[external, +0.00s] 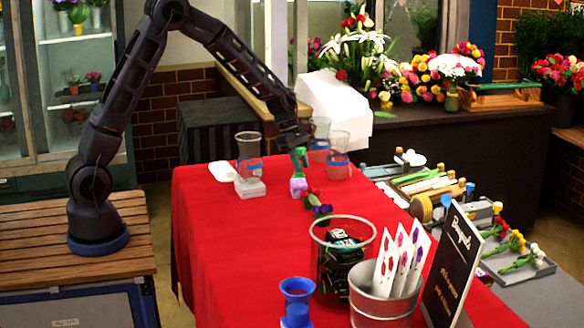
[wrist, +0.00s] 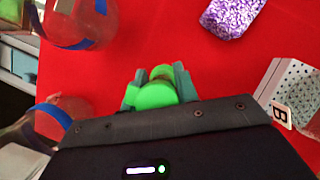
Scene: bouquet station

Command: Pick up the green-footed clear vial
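A bright green piece (wrist: 155,95), which looks like the foot of the green-footed clear vial, sits between the two fingers of my gripper (wrist: 157,88) in the wrist view. Both fingers appear to touch its sides. The clear part of the vial cannot be made out. In the external view my gripper (external: 300,150) points down over the red table, with the green piece (external: 300,158) at its tips. A purple patterned block (external: 298,187) is just below it there; in the wrist view this block (wrist: 232,15) lies apart from the fingers.
Clear vessels with blue bands stand on the red cloth (external: 225,240), one on the left (external: 249,158) and one behind the gripper (external: 339,160). Dark red and purple flowers (external: 318,205) lie nearby. A large clear bin (external: 330,232), a metal bucket (external: 385,305) and a blue vase (external: 297,290) stand in front.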

